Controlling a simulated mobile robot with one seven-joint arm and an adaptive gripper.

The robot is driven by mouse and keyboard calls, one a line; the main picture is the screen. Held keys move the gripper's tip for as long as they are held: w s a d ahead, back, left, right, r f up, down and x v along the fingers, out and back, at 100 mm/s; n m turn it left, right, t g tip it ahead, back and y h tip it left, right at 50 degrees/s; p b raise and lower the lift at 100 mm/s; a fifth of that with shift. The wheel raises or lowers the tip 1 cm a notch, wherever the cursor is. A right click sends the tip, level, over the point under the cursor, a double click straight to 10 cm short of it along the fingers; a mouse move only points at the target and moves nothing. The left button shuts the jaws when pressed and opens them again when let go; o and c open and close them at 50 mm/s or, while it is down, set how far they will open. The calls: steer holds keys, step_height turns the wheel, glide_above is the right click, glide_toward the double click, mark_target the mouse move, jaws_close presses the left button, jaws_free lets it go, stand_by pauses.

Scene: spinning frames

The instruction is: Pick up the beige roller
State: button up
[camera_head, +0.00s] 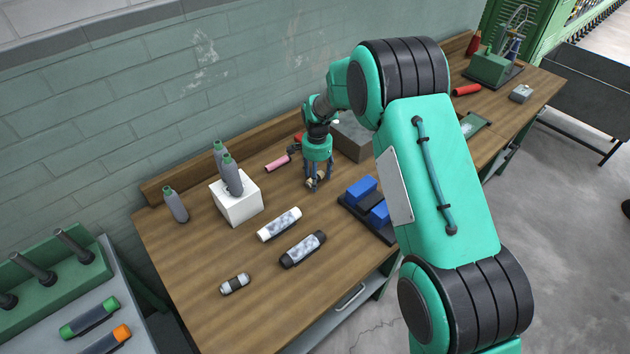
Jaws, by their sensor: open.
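My gripper (316,184) points down over the wooden workbench (215,312), near its middle. Its fingers are apart. A small beige thing, likely the beige roller (321,176), shows between and behind the fingers at the bench top. The fingers hide much of it, so its full shape cannot be seen. I cannot tell whether the fingers touch it.
A pink-handled tool (277,164) lies left of my gripper. A white roller (279,224), a black roller (303,249) and a small striped roller (235,284) lie nearer. A white block (237,204) with grey bottles stands left. Blue blocks (361,190) on a dark tray sit right.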

steer(key=shift+f, duration=0.1)
stand_by(0.5)
steer(key=c, duration=1.4)
steer(key=shift+o, duration=0.2)
steer(key=shift+r, duration=0.7)
steer(key=shift+s+d+r+p, duration=0.1)
steer(key=shift+s+r+p, duration=0.1)
steer(key=shift+r, duration=0.4)
steer(key=shift+s+r+p, duration=0.15)
steer(key=shift+r+p, duration=0.05)
steer(key=shift+r, duration=0.4)
steer(key=s+d, duration=0.1)
steer(key=s, duration=0.3)
steer(key=s+d, duration=0.2)
steer(key=s, duration=0.3)
steer(key=s+d+r+p, duration=0.1)
steer(key=s+d, duration=0.1)
steer(key=s, duration=0.3)
steer(key=shift+s+r, duration=0.1)
steer(key=shift+s, duration=0.1)
